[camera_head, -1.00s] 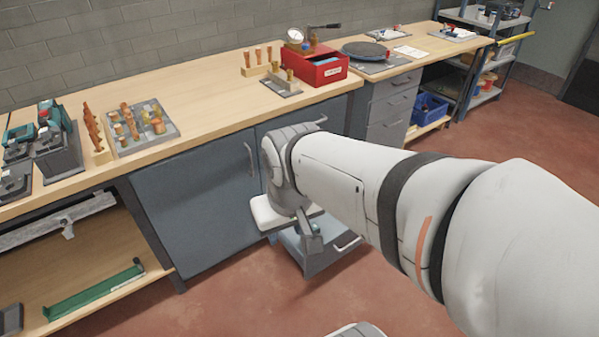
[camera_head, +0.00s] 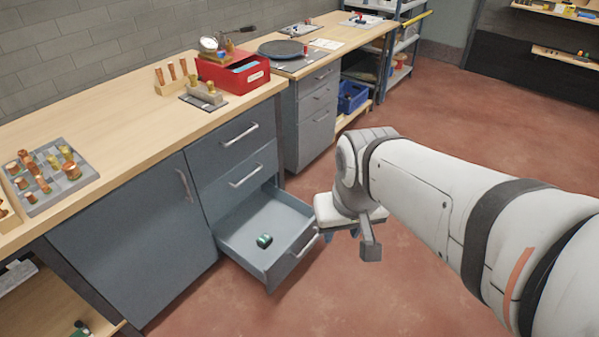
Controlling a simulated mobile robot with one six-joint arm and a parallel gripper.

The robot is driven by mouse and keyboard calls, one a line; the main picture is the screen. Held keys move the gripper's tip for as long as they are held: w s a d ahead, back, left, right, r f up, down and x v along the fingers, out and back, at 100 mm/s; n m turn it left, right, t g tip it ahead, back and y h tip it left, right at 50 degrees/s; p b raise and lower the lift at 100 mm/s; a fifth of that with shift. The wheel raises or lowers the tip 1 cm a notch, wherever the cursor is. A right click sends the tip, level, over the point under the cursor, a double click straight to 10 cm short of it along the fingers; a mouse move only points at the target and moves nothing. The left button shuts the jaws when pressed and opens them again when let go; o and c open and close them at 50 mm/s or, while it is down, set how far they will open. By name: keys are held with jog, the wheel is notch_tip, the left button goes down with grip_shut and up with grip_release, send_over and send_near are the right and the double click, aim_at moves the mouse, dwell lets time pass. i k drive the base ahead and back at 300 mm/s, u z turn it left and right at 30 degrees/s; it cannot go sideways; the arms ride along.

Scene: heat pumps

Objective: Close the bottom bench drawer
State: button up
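The bottom bench drawer (camera_head: 292,262) is pulled out from the grey drawer unit under the wooden bench. A small green and dark object (camera_head: 264,240) lies inside it. Its bar handle (camera_head: 306,246) is on the front panel. My gripper (camera_head: 345,236) is to the right of the drawer front, beneath the white wrist, and points downward.
The two drawers above, middle (camera_head: 240,182) and top (camera_head: 233,138), are shut. A cabinet door (camera_head: 140,235) is to the left. A red box (camera_head: 233,75) and a copper fittings tray (camera_head: 48,178) sit on the bench. The red floor (camera_head: 425,125) is largely clear.

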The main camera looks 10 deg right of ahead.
aim_at(292, 225)
jog(key=z, duration=0.05)
jog(key=i, duration=1)
jog(key=z, duration=0.95)
jog(key=k, duration=1.5)
jog(key=u, duration=0.55)
jog(key=i, duration=1)
